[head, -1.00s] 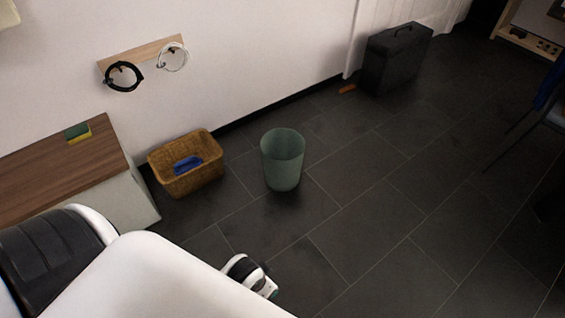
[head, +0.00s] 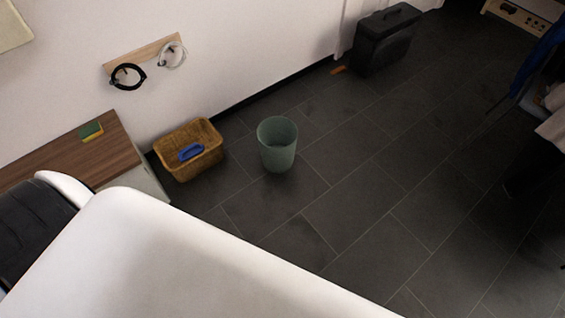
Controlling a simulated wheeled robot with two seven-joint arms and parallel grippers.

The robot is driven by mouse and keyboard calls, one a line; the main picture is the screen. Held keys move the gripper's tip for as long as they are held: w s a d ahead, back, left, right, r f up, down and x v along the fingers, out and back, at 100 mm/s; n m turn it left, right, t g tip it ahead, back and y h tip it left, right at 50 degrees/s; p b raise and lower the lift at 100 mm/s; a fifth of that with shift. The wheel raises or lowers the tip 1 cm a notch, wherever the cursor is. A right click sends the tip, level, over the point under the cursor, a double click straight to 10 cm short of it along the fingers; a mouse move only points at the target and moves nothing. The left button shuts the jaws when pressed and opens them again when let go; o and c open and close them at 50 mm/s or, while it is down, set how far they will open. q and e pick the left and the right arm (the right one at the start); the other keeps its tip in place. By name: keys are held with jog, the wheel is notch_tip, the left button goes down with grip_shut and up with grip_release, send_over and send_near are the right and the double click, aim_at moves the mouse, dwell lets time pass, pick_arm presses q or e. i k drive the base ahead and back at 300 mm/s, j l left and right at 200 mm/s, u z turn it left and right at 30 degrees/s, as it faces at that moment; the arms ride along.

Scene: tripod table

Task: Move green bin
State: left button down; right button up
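The green bin (head: 278,150) is a round, open-topped bin standing upright on the dark tiled floor, near the middle of the head view. It stands to the right of a wicker basket and apart from it. My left arm comes in from the lower left and fills the bottom of the view, nearer to me than the bin. Neither of my grippers shows in the head view. Nothing touches the bin.
The wicker basket (head: 210,163) with a blue item (head: 191,152) stands by the wall. A wooden-topped cabinet (head: 62,157) bears a sponge (head: 91,130). A black case (head: 384,45) stands at the back. Dark furniture is at the right edge. Floor right of the bin is clear.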

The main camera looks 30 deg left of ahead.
aim_at(277, 136)
jog(key=i+u, duration=0.1)
jog(key=u, duration=0.25)
jog(key=i+l+u, duration=0.15)
jog(key=u, duration=0.2)
jog(key=i+l+u, duration=0.1)
jog(key=u, duration=0.3)
